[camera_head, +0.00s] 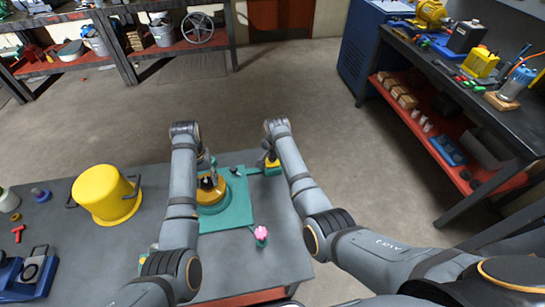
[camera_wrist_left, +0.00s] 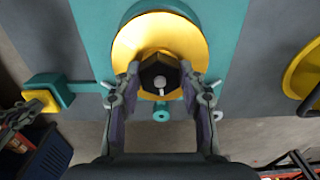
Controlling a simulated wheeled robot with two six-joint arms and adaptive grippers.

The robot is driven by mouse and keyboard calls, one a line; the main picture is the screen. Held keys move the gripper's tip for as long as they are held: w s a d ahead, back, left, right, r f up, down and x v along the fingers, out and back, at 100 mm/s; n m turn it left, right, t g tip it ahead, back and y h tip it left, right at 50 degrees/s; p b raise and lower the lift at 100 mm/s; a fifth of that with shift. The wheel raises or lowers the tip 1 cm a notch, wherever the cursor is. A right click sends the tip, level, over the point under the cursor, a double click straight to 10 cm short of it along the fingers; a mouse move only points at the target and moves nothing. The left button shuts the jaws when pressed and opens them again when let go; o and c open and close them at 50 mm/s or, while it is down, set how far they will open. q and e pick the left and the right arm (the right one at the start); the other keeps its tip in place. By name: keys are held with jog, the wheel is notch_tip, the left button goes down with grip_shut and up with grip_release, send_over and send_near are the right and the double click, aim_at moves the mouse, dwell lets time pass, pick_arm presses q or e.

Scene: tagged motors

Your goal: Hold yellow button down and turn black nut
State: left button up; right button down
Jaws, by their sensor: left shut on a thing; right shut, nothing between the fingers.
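The black nut (camera_head: 209,183) sits on a yellow disc (camera_head: 211,196) on the teal plate (camera_head: 238,212). In the left wrist view the nut (camera_wrist_left: 158,75) is a black hexagon with a pale centre bolt. My left gripper (camera_wrist_left: 160,88) has a finger on each side of it and is shut on it; in the head view the left arm partly hides this. The yellow button (camera_head: 272,164) is on a teal arm at the plate's far right corner. My right gripper (camera_head: 268,158) is shut and empty at the button; whether it presses it I cannot tell.
A yellow bucket (camera_head: 104,195) stands left of the plate. A pink-topped green post (camera_head: 261,234) stands near the plate's front right. Blue tools (camera_head: 25,272) and a red part (camera_head: 18,233) lie at the table's left. A workbench (camera_head: 470,75) stands at the right.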

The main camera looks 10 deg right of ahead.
pick_arm(q)
jog(key=n, duration=0.4)
jog(key=shift+n, duration=0.3)
jog(key=shift+c, duration=0.2)
jog(key=n, duration=0.3)
jog(key=shift+n, duration=0.4)
jog(key=n, duration=0.6)
jog(key=shift+s+n, duration=0.1)
jog(key=shift+n, duration=0.2)
jog(key=o, duration=1.3)
jog(key=shift+c, duration=0.2)
jog(key=m, duration=0.7)
jog(key=shift+m, duration=0.4)
jog(key=m, duration=0.7)
